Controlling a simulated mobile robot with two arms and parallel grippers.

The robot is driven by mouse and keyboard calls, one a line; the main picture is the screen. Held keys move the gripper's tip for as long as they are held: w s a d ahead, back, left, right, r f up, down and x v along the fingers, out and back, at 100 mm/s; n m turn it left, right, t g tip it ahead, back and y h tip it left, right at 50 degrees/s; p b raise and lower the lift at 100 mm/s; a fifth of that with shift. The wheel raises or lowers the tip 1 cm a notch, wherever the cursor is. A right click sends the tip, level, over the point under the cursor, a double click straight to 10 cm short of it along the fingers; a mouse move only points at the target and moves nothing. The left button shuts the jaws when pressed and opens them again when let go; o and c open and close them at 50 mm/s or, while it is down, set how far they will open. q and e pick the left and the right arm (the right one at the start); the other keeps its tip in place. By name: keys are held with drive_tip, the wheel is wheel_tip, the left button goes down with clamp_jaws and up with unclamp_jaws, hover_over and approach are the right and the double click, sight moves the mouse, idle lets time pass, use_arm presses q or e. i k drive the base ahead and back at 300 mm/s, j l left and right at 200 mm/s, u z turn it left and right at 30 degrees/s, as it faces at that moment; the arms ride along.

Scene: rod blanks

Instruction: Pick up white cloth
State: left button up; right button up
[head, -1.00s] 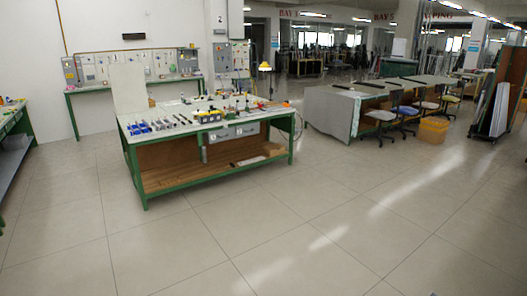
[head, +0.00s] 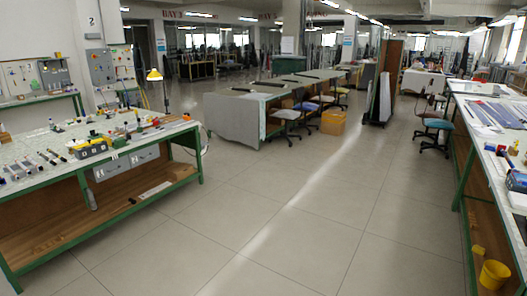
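I cannot pick out a white cloth for certain. A flat whitish piece (head: 154,190) lies on the lower shelf of the green-framed bench at left, too small to identify. Another pale item (head: 518,201) sits at the right edge of the picture, on the right bench, partly cut off. A pale grey cover (head: 234,119) hangs over the end of the long table in the middle distance. Neither of my grippers shows in the head view.
The left green-framed bench (head: 110,160) carries several small tools. The right bench (head: 477,128) holds papers and parts, with a yellow bucket (head: 494,274) low beneath it. Chairs and an orange box (head: 333,122) stand farther off. The tiled floor (head: 270,215) between the benches is clear.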

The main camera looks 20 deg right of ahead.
sight(491, 144)
drive_tip(key=i+l+z, duration=0.3)
drive_tip(key=i, duration=0.25)
drive_tip(key=i+z, duration=0.25)
drive_tip(key=i, duration=0.3)
drive_tip(key=i+j+z, duration=0.15)
drive_tip(key=i+z, duration=0.15)
drive_tip(key=i, duration=0.25)
drive_tip(key=i+j+z, duration=0.3)
drive_tip(key=i, duration=0.25)
drive_tip(key=i+j+z, duration=0.3)
drive_tip(key=i, duration=0.25)
drive_tip(key=i+l+z, duration=0.2)
drive_tip(key=i, duration=0.45)
drive_tip(key=i+z, duration=0.2)
drive_tip(key=i, duration=0.5)
drive_tip(key=i+j+z, duration=0.2)
drive_tip(key=i, duration=0.45)
drive_tip(key=i+j+z, duration=0.1)
drive_tip(key=i+z, duration=0.15)
drive_tip(key=i, duration=0.4)
